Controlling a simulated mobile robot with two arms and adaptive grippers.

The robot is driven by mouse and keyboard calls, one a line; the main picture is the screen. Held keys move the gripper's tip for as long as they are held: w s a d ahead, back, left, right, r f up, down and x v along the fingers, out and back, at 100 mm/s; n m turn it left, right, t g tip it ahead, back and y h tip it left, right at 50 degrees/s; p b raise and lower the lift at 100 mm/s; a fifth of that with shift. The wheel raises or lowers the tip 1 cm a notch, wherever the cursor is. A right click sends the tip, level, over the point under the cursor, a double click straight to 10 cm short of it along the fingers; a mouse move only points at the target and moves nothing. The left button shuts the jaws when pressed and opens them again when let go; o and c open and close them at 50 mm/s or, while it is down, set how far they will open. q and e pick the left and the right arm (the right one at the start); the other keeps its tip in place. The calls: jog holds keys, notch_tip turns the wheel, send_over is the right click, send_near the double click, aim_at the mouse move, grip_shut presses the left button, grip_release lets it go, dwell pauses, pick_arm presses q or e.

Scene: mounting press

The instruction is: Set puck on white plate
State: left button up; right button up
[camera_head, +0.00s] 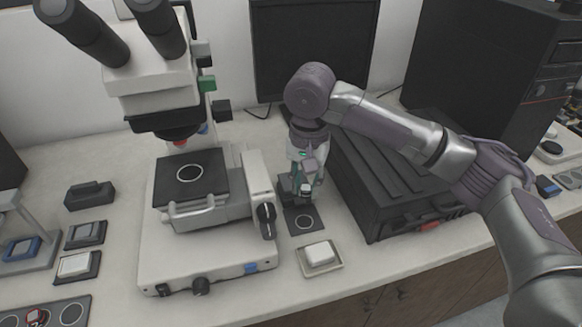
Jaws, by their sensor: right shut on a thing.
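My right gripper (306,184) points down just behind a black mat with a white ring (304,222), right of the microscope. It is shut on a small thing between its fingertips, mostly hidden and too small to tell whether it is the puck. A white block or plate (320,254) sits in a shallow cream tray in front of the mat. Another white plate (75,265) lies on a dark tray at the left. A small red thing (36,317) sits on a ringed black mat at the lower left. My left gripper is not in view.
A white microscope (205,255) with a black stage stands left of my right gripper. A small dark block (285,189) is close beside the gripper. A ribbed black case (390,180) stands to its right, under my forearm. The counter's front edge is near the cream tray.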

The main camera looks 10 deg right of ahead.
jog(key=shift+r, duration=0.35)
jog(key=shift+s+d, duration=0.1)
jog(key=s+d+f+n, duration=0.1)
jog(key=s+n, duration=0.1)
jog(key=s, duration=0.2)
jog(key=s+d+f+n, duration=0.1)
jog(key=s+f+n, duration=0.1)
jog(key=s, duration=0.3)
jog(key=s+d+f+n+p, duration=0.1)
jog(key=s+d+f+n, duration=0.1)
jog(key=s, duration=0.2)
jog(key=shift+s+f, duration=0.15)
jog(key=shift+s, duration=0.25)
